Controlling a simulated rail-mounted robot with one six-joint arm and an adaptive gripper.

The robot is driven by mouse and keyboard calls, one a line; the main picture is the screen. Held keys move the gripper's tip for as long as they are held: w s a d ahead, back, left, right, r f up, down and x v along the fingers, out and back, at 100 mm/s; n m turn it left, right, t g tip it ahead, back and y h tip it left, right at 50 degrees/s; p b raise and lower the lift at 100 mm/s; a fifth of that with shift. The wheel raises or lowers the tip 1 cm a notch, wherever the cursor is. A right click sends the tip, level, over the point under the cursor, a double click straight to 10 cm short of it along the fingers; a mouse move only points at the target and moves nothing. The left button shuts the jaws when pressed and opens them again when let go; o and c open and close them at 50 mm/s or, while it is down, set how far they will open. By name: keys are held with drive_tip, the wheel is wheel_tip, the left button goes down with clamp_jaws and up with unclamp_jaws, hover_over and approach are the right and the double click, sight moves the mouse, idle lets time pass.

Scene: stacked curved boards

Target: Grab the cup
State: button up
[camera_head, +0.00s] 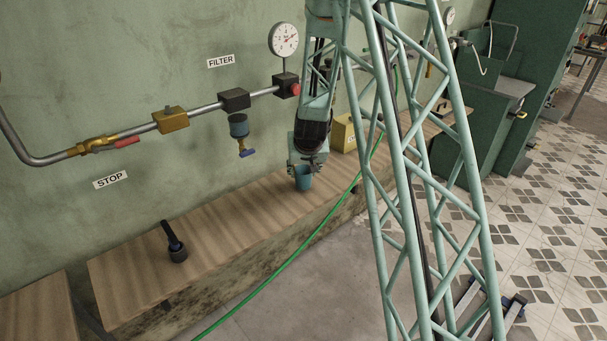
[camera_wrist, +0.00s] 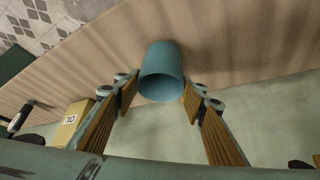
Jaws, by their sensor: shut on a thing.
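A teal-blue cup (camera_head: 303,182) is at the wooden bench below my arm. In the wrist view the cup (camera_wrist: 162,72) shows its round opening towards the camera, and its far end is against the bench surface. My gripper (camera_head: 304,168) is at the cup's rim. In the wrist view the gripper's (camera_wrist: 160,92) two wood-coloured fingers lie on either side of the cup near its rim, shut on it. I cannot tell whether the cup's base touches the bench.
The wooden bench (camera_head: 215,228) runs along the green wall. A black handled tool (camera_head: 174,242) stands at left; a yellow box (camera_head: 343,134) sits behind the gripper. A pipe with a blue-handled filter (camera_head: 240,130) is above. A green hose (camera_head: 310,240) passes in front.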

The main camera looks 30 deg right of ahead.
drive_tip(key=shift+r, duration=0.7)
drive_tip(key=shift+s+a, duration=0.1)
drive_tip(key=shift+s, duration=0.15)
drive_tip(key=s+a, duration=0.2)
drive_tip(key=s, duration=0.5)
drive_tip(key=s+a+r, duration=0.1)
drive_tip(key=s+a, duration=0.2)
drive_tip(key=s, duration=0.4)
drive_tip(key=shift+s+r+p, duration=0.25)
drive_tip(key=shift+s+p, duration=0.05)
drive_tip(key=shift+p, duration=0.1)
drive_tip(key=shift+a, duration=0.1)
drive_tip(key=shift+w+a, duration=0.1)
